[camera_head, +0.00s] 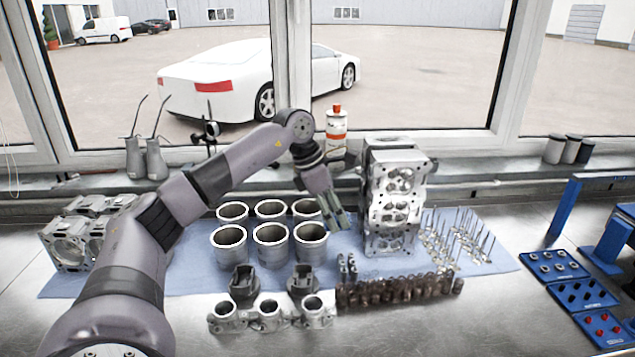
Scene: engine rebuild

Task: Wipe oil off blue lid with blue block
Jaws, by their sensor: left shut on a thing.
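My left gripper (337,222) reaches down between the cylinder sleeves and the grey metal cylinder head (392,200). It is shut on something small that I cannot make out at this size. No blue block or blue lid can be picked out for certain. Blue trays (588,297) with small parts, some of them red, lie at the right edge. I see no clear oil on them. My right gripper is not in view.
A blue frame (570,215) stands at right. Bare bench (510,320) lies front right.

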